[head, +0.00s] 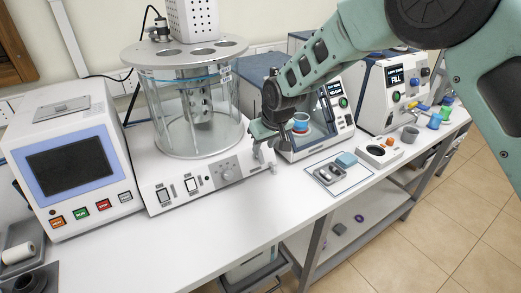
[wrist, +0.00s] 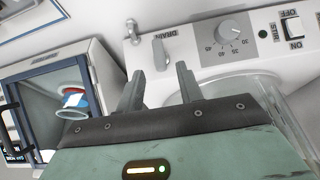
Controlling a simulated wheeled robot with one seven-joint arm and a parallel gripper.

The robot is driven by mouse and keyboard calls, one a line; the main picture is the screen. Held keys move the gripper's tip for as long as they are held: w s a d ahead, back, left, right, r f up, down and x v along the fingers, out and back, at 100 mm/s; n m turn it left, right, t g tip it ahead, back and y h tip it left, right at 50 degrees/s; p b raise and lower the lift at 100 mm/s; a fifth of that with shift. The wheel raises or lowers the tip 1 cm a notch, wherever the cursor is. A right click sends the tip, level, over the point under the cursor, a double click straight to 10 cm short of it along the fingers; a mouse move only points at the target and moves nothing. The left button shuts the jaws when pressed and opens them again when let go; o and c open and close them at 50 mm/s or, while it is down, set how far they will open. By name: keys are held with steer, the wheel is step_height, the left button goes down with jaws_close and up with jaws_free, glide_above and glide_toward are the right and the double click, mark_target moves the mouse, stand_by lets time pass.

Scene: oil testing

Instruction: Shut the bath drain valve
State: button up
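The bath is a clear glass cylinder (head: 180,105) on a white base with a switch and dial panel (head: 195,185). In the wrist view, the drain valve (wrist: 160,52) shows as a short grey lever by the DRAIN label, next to the temperature dial (wrist: 231,29). My gripper (wrist: 159,71) is open and empty, its two fingers apart just short of the lever, which lies roughly between their tips. In the head view, my gripper (head: 265,157) is at the right end of the base and largely hides the valve. Contact with the lever cannot be told.
A white cabinet-like instrument (head: 315,130) holding a red and blue cup (head: 301,122) stands close to the right of my gripper. A tray (head: 330,174) lies in front of it. A screen unit (head: 75,165) stands left of the bath. The bench's front strip is clear.

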mark_target(261, 153)
steer(key=shift+p+x, duration=0.6)
steer(key=shift+x, duration=2.15)
jaws_close()
